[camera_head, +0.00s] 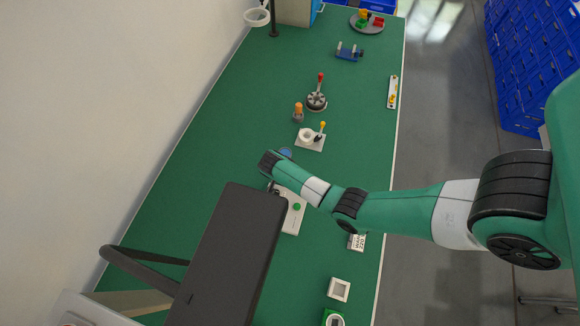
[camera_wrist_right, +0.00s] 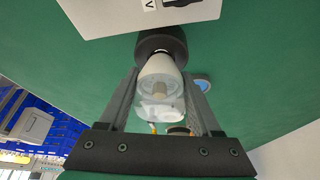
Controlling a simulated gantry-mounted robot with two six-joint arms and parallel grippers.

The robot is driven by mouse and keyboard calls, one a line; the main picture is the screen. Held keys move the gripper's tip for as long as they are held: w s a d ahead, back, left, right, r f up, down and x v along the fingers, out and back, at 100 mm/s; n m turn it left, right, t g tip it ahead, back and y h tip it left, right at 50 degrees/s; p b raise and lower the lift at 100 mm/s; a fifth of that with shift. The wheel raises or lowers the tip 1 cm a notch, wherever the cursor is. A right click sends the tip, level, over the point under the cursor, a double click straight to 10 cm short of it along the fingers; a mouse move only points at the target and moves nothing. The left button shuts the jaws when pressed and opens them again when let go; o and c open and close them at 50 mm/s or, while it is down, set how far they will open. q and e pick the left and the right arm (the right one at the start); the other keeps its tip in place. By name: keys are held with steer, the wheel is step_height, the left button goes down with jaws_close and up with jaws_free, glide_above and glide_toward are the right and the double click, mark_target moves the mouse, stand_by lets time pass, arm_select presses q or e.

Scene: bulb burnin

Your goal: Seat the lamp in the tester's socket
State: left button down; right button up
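The lamp (camera_wrist_right: 160,92), a pale, partly clear bulb, fills the middle of the right wrist view. My right gripper (camera_wrist_right: 162,75) has a finger on each side of it and appears shut on it. The lamp's far end lines up with the dark round socket (camera_wrist_right: 161,40) beside the white tester panel (camera_wrist_right: 205,10); I cannot tell how deep it sits. In the head view, the white tester (camera_head: 293,217) has a green button and is partly covered by my right arm. The lamp is hidden there. My left gripper is not in view.
A large dark panel (camera_head: 230,260) stands close to the tester's lower left. A white-based fixture (camera_head: 310,139), an orange-topped piece (camera_head: 298,111) and a red-handled fixture (camera_head: 317,98) stand farther back. The green table's left side is clear.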

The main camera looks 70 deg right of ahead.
steer(key=o, duration=0.5)
steer(key=p+v, duration=0.4)
steer(key=v, duration=0.7)
steer(key=shift+a+r, duration=0.1)
steer(key=shift+r, duration=0.15)
steer(key=shift+w, duration=0.1)
